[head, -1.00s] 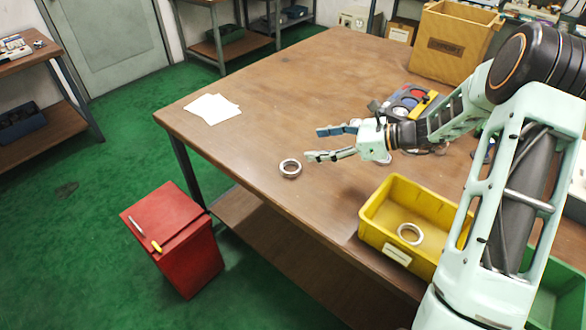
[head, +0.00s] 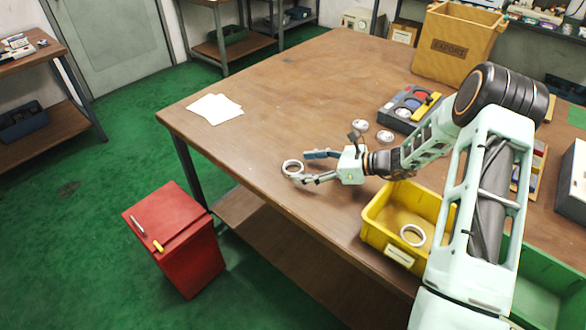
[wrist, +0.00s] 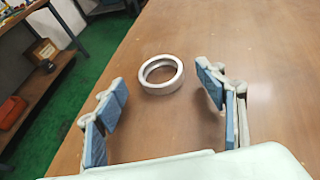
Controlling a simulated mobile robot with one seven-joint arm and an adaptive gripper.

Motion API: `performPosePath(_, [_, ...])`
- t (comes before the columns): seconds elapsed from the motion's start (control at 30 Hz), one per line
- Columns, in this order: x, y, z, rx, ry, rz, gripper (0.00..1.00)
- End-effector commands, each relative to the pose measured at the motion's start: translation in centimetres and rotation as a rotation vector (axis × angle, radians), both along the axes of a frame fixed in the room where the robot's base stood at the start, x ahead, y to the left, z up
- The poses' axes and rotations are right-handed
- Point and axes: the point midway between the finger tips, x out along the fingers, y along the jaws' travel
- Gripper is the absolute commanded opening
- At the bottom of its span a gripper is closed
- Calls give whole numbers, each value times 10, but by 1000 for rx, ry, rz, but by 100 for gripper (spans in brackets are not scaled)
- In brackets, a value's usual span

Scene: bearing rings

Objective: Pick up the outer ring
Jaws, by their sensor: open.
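A silver bearing ring (head: 285,170) lies flat on the wooden table near its front left edge. In the wrist view the ring (wrist: 162,89) sits ahead, between the lines of the two blue-padded fingers. My gripper (head: 302,167) is open and low over the table, its fingertips at the near side of the ring, one on each side. Nothing is held. I cannot tell whether a finger touches the ring. Another ring (head: 403,232) lies inside the yellow bin (head: 372,222).
Two small round metal parts (head: 360,125) lie beside a dark tray (head: 398,118) of coloured pieces. White papers (head: 214,108) lie at the left table edge. A cardboard box (head: 455,52) stands at the back. A red cabinet (head: 175,240) stands on the floor.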

Motion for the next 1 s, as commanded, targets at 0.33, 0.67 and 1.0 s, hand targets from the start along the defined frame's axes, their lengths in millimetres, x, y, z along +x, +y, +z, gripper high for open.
performPosePath(0.33, [8,25,-10,1,-1,-1,64])
performPosePath(0.67, [8,25,-10,1,0,0,36])
performPosePath(1.0, [8,25,-10,1,0,0,17])
